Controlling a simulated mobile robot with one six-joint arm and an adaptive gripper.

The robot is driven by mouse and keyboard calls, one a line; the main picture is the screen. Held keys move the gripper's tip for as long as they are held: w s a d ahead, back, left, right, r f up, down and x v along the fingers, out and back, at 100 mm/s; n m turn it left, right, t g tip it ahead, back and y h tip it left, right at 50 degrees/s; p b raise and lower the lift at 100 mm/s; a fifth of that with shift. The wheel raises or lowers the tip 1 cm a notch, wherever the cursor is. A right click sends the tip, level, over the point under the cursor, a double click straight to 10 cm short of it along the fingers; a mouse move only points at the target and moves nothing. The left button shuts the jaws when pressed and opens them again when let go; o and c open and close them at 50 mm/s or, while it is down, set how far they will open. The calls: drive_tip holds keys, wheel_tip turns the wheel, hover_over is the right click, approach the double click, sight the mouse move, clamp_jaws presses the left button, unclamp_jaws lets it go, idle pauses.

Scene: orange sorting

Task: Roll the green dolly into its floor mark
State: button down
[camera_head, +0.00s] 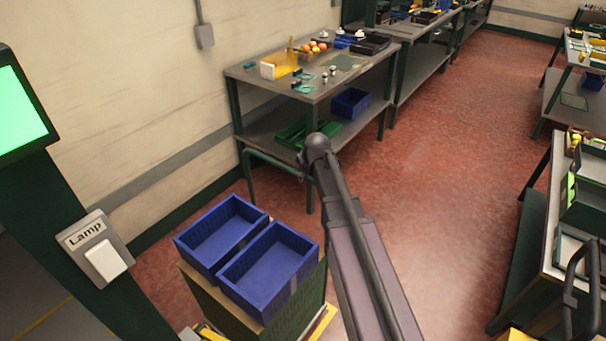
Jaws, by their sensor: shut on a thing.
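A dark green box-like body (290,312), perhaps the green dolly, stands on the floor at the bottom centre, with two blue bins side by side on top, a left bin (179,241) and a right bin (262,312). A yellow strip (326,322) shows at its lower right; I cannot tell whether it is a floor mark or part of the dolly. Its wheels and handle are not visible. My arm rises from the bottom, right of the bins, to a dark rounded joint. I cannot make out my gripper or its fingers.
A workbench (240,73) with fruit and tools stands beyond the bins, a green crate (290,134) and blue bin (350,103) on its shelf. A lamp switch post (104,258) is left. Benches line the right (590,190). Red floor (450,200) between is clear.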

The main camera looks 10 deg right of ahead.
drive_tip(key=shift+s+a, duration=0.2)
drive_tip(key=shift+a, duration=0.15)
drive_tip(key=shift+c, duration=2.4)
unclamp_jaws()
drive_tip(key=shift+d, duration=0.1)
drive_tip(key=shift+w+r, duration=0.1)
drive_tip(key=shift+r, duration=0.1)
